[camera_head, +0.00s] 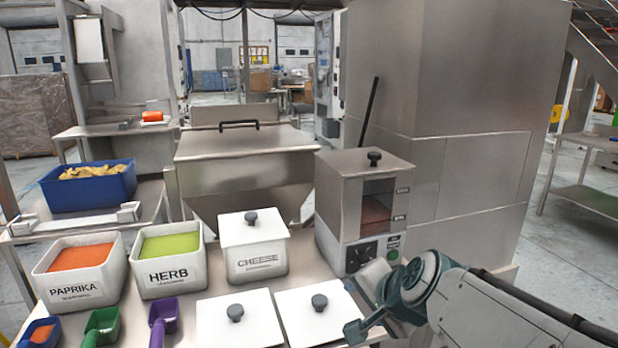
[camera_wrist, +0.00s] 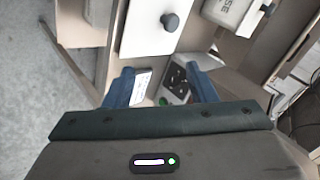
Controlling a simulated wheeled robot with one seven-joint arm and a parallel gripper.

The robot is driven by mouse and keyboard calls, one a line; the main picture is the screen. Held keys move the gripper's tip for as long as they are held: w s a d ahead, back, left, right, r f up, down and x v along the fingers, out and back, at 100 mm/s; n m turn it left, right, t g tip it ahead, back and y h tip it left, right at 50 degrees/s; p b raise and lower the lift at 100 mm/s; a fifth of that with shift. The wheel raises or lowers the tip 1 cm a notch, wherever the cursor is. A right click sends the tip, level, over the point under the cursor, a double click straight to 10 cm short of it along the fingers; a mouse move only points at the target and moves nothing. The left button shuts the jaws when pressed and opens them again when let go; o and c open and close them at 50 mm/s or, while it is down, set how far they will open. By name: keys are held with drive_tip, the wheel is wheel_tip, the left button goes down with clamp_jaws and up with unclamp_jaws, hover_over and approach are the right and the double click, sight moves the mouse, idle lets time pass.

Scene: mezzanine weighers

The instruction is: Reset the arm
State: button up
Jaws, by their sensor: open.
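My arm reaches in from the lower right in the head view. My gripper (camera_head: 364,304) is open and empty above the front right of the steel table, in front of the dispenser machine (camera_head: 362,205). In the wrist view my gripper (camera_wrist: 163,88) has its two blue fingers spread apart, with the machine's dark control panel and green button beyond them. Nothing is held between the fingers.
Left of my gripper lie two white lids (camera_head: 240,322) (camera_head: 322,318) with dark knobs. Behind them stand paprika (camera_head: 80,272), herb (camera_head: 168,262) and lidded cheese (camera_head: 254,250) bins. Green (camera_head: 102,326) and purple (camera_head: 163,318) scoops lie front left. A steel cabinet (camera_head: 470,180) stands behind right.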

drive_tip(key=s+d+r+n+g+h+p, duration=0.1)
drive_tip(key=s+d+r+n+g+p, duration=0.1)
drive_tip(key=s+n+p, duration=0.2)
drive_tip(key=s+d+r+n+g+h+p, duration=0.2)
drive_tip(key=s+n+p, duration=0.3)
drive_tip(key=s+p, duration=0.3)
drive_tip(key=shift+s+d+r+g, duration=0.2)
drive_tip(key=shift+d+r+g, duration=0.45)
drive_tip(key=shift+r+g, duration=0.15)
drive_tip(key=c, duration=0.3)
drive_tip(key=shift+a+f+n, duration=0.1)
drive_tip(key=shift+a+n, duration=0.05)
drive_tip(key=shift+n, duration=0.15)
